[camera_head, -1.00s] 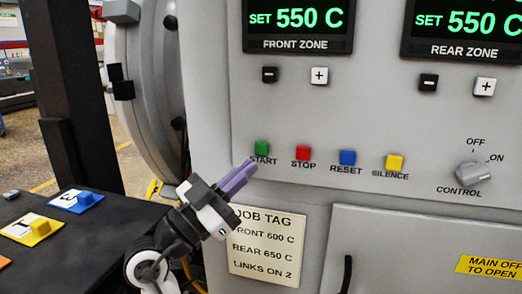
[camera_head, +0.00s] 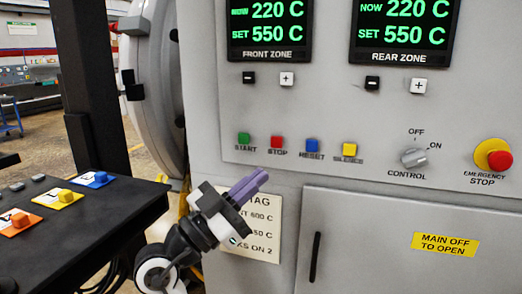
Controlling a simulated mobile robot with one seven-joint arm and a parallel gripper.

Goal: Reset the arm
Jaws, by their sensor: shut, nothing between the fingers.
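My gripper (camera_head: 248,187) has purple fingers pressed together with nothing between them. It points up and to the right, in front of the furnace's grey panel and below the start button. It covers part of the job tag (camera_head: 262,240). The lines that show on the tag end in "600 C", "50 C" and "KS ON 2". My arm enters from the bottom, left of the cabinet door.
The panel has green start (camera_head: 244,139), red stop (camera_head: 278,142), blue reset (camera_head: 312,145) and yellow silence (camera_head: 349,149) buttons, a control knob (camera_head: 413,157) and an emergency stop (camera_head: 494,155). Both displays read NOW 220 C, SET 550 C. A black table (camera_head: 95,225) with colored switches stands left.

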